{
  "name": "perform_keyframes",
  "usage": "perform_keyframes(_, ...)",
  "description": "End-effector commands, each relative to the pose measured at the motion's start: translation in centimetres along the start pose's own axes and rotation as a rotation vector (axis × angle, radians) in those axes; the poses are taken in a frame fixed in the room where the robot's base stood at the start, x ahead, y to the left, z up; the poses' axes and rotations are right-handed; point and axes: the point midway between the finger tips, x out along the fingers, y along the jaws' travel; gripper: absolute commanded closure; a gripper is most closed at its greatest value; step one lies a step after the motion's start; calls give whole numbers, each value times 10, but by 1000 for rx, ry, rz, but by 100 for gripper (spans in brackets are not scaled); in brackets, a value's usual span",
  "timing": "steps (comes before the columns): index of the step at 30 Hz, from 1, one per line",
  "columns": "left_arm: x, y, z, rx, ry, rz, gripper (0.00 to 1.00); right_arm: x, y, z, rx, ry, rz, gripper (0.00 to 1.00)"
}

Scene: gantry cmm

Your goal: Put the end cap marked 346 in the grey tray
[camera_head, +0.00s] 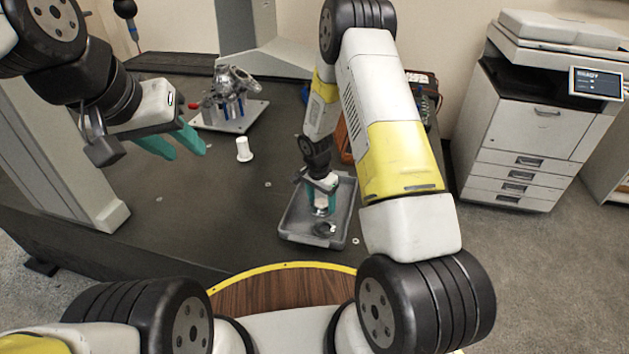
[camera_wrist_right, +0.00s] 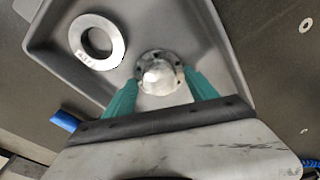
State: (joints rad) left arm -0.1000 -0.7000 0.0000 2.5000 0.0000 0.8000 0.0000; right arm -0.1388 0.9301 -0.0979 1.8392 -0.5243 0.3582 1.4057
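My right gripper (camera_head: 322,208) is low over the grey tray (camera_head: 343,228). Its teal fingers lie on either side of a silver flanged part with bolt holes and a rounded middle (camera_wrist_right: 160,75), and look closed on it. I cannot read a number on this part. Whether it touches the tray floor is unclear. A flat metal ring (camera_wrist_right: 75,32) with a small, unreadable marking lies in the tray beside it; in the head view the ring (camera_head: 325,229) is at the tray's near end. My left gripper (camera_head: 178,147) is open and empty above the table's left side.
A white flanged cylinder (camera_head: 243,152) stands on the dark table (camera_head: 200,215). Behind it a metal assembly sits on a light plate (camera_head: 245,120). An orange thing (camera_head: 345,140) is partly hidden behind my right arm. The table's middle is mostly clear. A printer (camera_head: 530,120) stands at right.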

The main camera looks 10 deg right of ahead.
Motion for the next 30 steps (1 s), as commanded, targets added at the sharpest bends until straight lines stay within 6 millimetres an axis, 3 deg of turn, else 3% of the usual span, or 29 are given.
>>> perform_keyframes(7, 0, 0, 0, 0, 0, 0, 64, -1, 0, 0, 0, 0, 0, 34)
perform_keyframes(11, 0, 0, 0, 0, 0, 0, 64, -12, -1, -1, 1, 2, -2, 34)
perform_keyframes(24, 0, 0, 0, 0, 0, 0, 64, -100, 0, -1, 0, 2, -3, 34)
perform_keyframes(30, 0, 0, 0, 0, 0, 0, 64, -121, 0, -1, 0, 1, -2, 34)
